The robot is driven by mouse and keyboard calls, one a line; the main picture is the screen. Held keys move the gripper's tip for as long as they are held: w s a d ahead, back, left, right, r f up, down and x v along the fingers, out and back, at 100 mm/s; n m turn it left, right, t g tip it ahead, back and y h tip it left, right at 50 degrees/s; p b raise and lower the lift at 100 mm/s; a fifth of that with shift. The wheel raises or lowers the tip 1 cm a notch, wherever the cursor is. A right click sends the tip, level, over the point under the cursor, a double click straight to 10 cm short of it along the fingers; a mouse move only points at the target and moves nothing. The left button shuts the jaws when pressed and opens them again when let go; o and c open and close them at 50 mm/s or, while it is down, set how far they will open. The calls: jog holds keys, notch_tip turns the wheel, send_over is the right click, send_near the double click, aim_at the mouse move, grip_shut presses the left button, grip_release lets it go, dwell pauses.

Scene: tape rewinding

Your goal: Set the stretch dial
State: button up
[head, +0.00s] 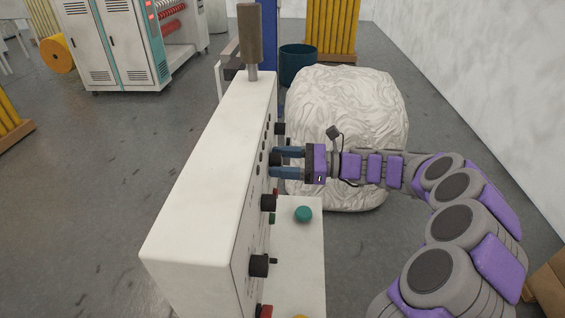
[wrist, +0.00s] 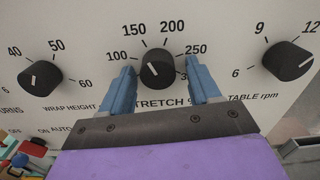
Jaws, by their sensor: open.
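The stretch dial (wrist: 158,71) is a black round knob on the white control panel, under a scale of printed numbers that includes 100, 150, 200 and 250. Its white pointer mark sits toward the 150 side. My gripper (wrist: 160,82) is open, with one blue finger on each side of the dial and the dial between them. In the wrist view I see small gaps between the fingers and the knob. In the head view my gripper (head: 287,162) reaches to the panel face from the right, and the dial (head: 275,160) is partly hidden by the fingers.
The wrap height dial (wrist: 40,76) is left of my gripper and the table rpm dial (wrist: 288,61) is right. The white control box (head: 208,165) has more knobs and a lower ledge with a green button (head: 303,214). A wrapped bale (head: 347,115) stands behind my arm.

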jog(key=shift+d, duration=0.4)
jog(key=shift+c, duration=1.2)
jog(key=shift+r, duration=0.1)
jog(key=c, duration=0.8)
jog(key=shift+w+n+b, duration=0.15)
jog(key=shift+n+b, duration=1.2)
jog(key=shift+n, duration=3.25)
jog(key=shift+r, duration=0.1)
